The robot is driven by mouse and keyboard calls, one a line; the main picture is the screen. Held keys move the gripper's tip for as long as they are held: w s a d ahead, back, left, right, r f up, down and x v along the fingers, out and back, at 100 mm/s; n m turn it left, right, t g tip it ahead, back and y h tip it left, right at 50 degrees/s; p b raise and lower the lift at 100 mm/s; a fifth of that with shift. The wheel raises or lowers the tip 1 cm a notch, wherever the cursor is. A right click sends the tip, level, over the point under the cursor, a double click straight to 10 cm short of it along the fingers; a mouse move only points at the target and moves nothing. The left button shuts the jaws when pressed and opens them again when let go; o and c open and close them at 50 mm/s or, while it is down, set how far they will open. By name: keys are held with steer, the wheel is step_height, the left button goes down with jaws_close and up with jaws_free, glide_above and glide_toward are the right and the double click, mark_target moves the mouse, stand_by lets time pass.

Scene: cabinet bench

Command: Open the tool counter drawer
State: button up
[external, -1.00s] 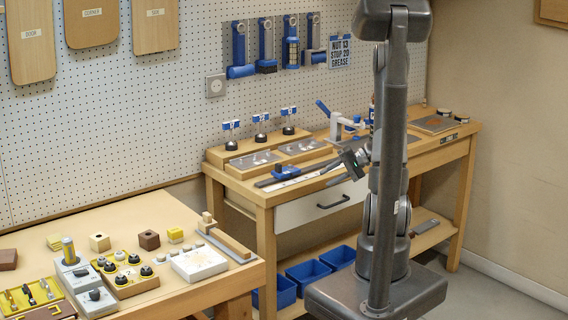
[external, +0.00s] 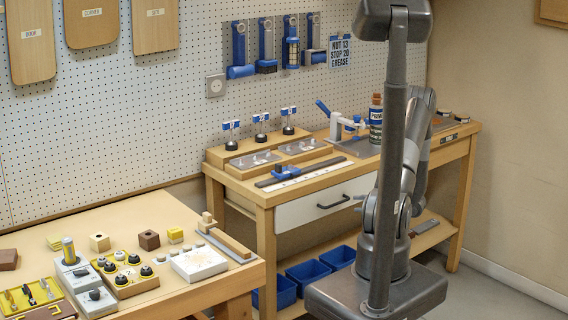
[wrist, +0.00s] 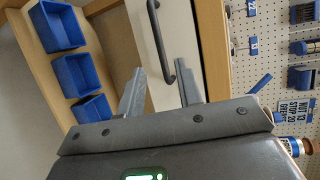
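The tool counter drawer (external: 295,215) has a white front with a dark bar handle (external: 333,202) and looks shut under the wooden counter top. In the wrist view, the white drawer front (wrist: 187,25) and its handle (wrist: 158,38) are ahead of my gripper (wrist: 158,76). My gripper is open, its two grey fingers apart. The handle's near end lies between the fingers in the picture, close to the right finger; I cannot tell whether they touch. In the external view, my gripper is mostly hidden behind my column, to the right of the handle.
Blue bins (external: 307,272) stand on the shelf below the drawer; they also show in the wrist view (wrist: 76,72). A second table (external: 215,285) stands at left.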

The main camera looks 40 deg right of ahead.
mark_target(339, 203)
steer(key=x, duration=0.7)
steer(key=shift+w+a, duration=0.15)
steer(key=shift+w, duration=0.2)
jaws_close()
